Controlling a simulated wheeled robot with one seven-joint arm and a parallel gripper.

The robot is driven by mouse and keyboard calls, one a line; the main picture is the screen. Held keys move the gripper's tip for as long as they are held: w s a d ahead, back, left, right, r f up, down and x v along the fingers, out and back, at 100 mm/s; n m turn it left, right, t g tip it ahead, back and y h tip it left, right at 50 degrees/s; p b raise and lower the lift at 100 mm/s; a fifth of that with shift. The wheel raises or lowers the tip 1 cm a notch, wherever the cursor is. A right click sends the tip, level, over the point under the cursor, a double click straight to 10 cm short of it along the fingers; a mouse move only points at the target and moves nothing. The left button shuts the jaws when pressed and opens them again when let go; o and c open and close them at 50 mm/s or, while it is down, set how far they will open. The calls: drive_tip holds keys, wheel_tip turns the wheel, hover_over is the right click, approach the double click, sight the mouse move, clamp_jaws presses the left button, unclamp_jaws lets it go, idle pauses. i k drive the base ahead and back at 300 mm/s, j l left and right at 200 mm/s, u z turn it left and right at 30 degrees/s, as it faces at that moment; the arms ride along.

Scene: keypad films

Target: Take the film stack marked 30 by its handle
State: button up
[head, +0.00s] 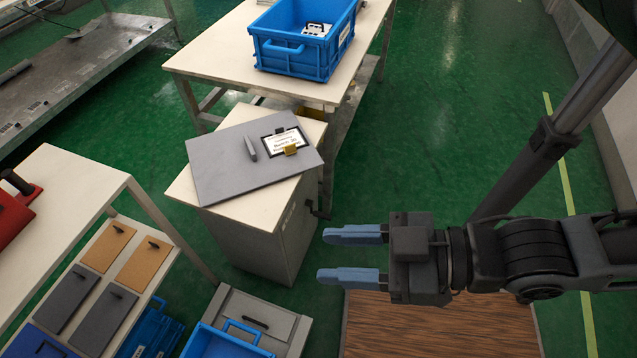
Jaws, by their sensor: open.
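A small white labelled piece with a black border (282,141) lies on a grey board on the low cabinet. Its print is too small to read surely; it may include a 30. A dark tab shows at its far edge and a yellow-brown block (291,151) at its near edge. Another white piece with a dark handle (316,29) lies inside the blue crate (290,60); I see no readable mark on it. I cannot tell which is the film stack. My gripper (324,255) is open and empty, its blue fingers pointing left, to the right of the cabinet in the picture.
The grey board (224,172) carries a grey tool-like piece (250,148) and overhangs the cabinet (265,235). The crate stands on a white table (225,55) behind. Shelves with handled panels (107,246) stand left. Green floor (440,110) is clear at right.

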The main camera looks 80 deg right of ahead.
sight(315, 28)
drive_tip(key=z, duration=1.55)
drive_tip(key=i+z, duration=0.2)
drive_tip(key=z, duration=0.15)
